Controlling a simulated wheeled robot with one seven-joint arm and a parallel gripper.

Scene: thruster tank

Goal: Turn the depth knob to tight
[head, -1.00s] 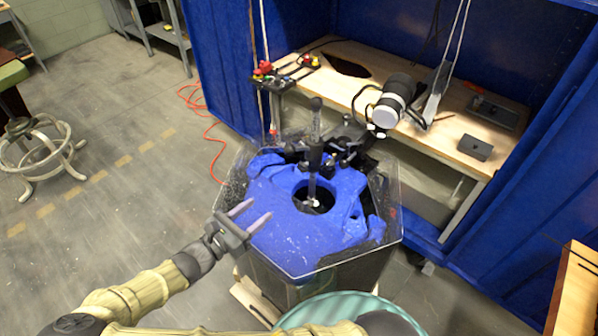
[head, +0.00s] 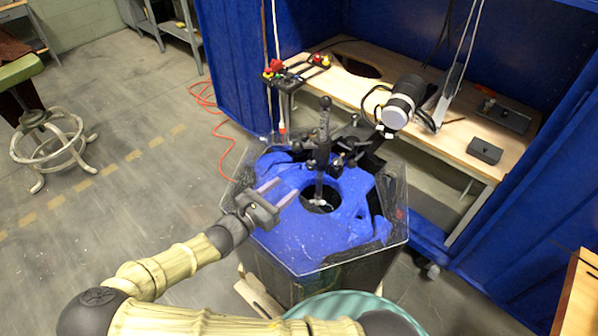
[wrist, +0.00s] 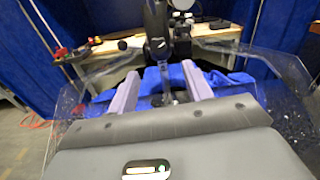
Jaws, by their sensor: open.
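The thruster tank (head: 300,240) is a hexagonal tank with clear walls and a blue top with a round opening. A dark upright clamp and shaft assembly (head: 322,150) stands over that opening; it also shows in the wrist view (wrist: 157,35). I cannot tell for sure which part of it is the depth knob. My gripper (head: 282,192) is over the left part of the blue top, fingers pointing toward the assembly and apart from it. In the wrist view my gripper (wrist: 160,85) is open and empty, with the assembly beyond and between its fingers.
A wooden bench (head: 440,135) stands behind the tank inside blue curtains (head: 225,60). A white and black cylindrical device (head: 398,105) hangs at the tank's back right. Red and black controls (head: 285,75) sit at the back left.

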